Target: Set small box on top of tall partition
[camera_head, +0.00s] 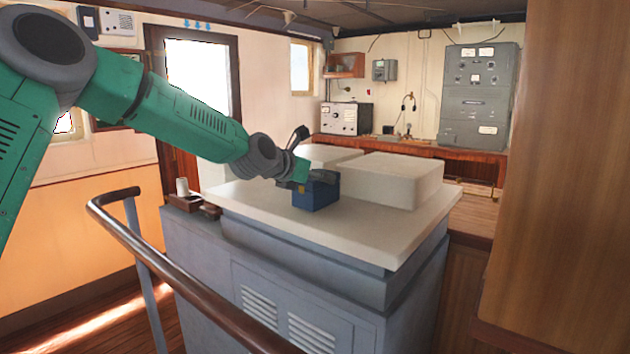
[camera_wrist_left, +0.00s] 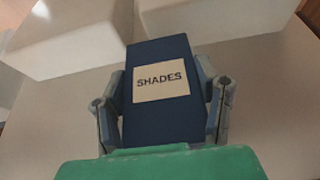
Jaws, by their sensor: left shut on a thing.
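The small box is dark blue (camera_head: 318,194), at the near part of the pale counter top (camera_head: 385,237). In the left wrist view the box (camera_wrist_left: 163,120) has a cream label reading SHADES. My left gripper (camera_head: 303,174) is shut on it, with one finger on each side. I cannot tell whether the box's underside touches the counter. A tall brown wooden panel (camera_head: 566,170) stands at the right edge of the head view; its top is out of frame. I cannot tell if it is the tall partition. My right gripper is not in view.
Two pale raised blocks stand behind the box, a larger one (camera_head: 400,180) at right and another (camera_head: 325,156) at left. A brown handrail (camera_head: 185,285) crosses in front of the grey cabinet (camera_head: 250,275). A white cup (camera_head: 182,187) stands left of the counter. The counter's front right is clear.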

